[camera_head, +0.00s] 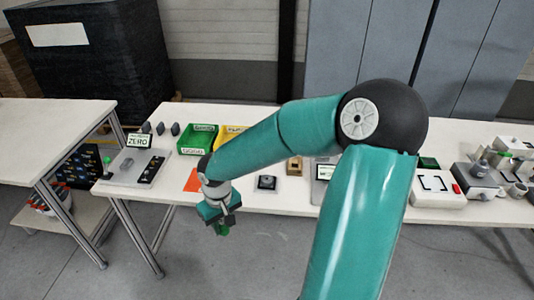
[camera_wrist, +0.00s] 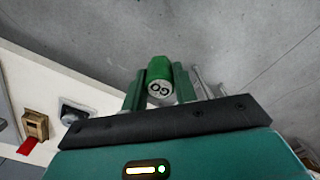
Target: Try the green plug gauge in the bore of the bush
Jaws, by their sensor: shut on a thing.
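The green plug gauge (camera_wrist: 160,82) is held between the two fingers of my gripper (camera_wrist: 159,92), its pale end marked "GO" facing the wrist camera. In the head view, the gauge (camera_head: 223,230) shows as a small green piece below my gripper (camera_head: 222,222), which hangs off the table's front edge over the floor. A small dark square base with a grey round part (camera_head: 267,182) lies on the table to the right of the gripper. It also shows at left in the wrist view (camera_wrist: 72,113). It may be the bush; its bore cannot be made out.
The white table (camera_head: 245,200) carries a green bin (camera_head: 197,141), a yellow bin (camera_head: 232,133), an orange sheet (camera_head: 193,181) and a wooden block (camera_head: 294,166). A grey plate (camera_head: 125,172) with small parts is at left. A white box with a red button (camera_head: 437,189) is at right.

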